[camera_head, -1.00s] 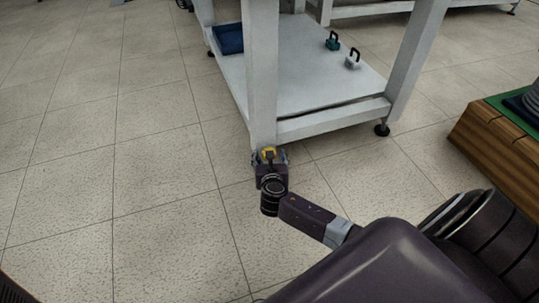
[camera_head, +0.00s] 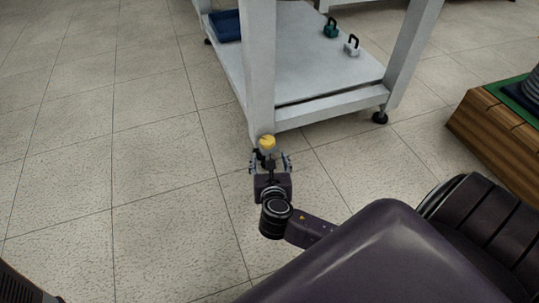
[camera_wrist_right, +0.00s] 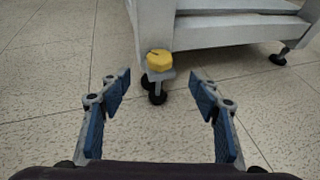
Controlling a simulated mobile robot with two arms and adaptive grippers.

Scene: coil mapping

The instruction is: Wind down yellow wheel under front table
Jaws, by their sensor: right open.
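The yellow wheel (camera_head: 267,142) sits on a small bracket at the foot of the front table's near leg. In the right wrist view the yellow wheel (camera_wrist_right: 159,61) is on top of a grey bracket, with a black foot (camera_wrist_right: 157,96) below it. My right gripper (camera_head: 271,160) is open and empty, just in front of the wheel and apart from it. In the right wrist view its two blue-padded fingers (camera_wrist_right: 160,84) are spread wide, with the wheel beyond and between them. My left gripper is not in view.
The front table (camera_head: 260,70) is white; its lower shelf (camera_head: 315,60) carries a blue item (camera_head: 226,25), a teal padlock-like object (camera_head: 331,28) and a grey one (camera_head: 351,45). The tiled floor on the left is clear.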

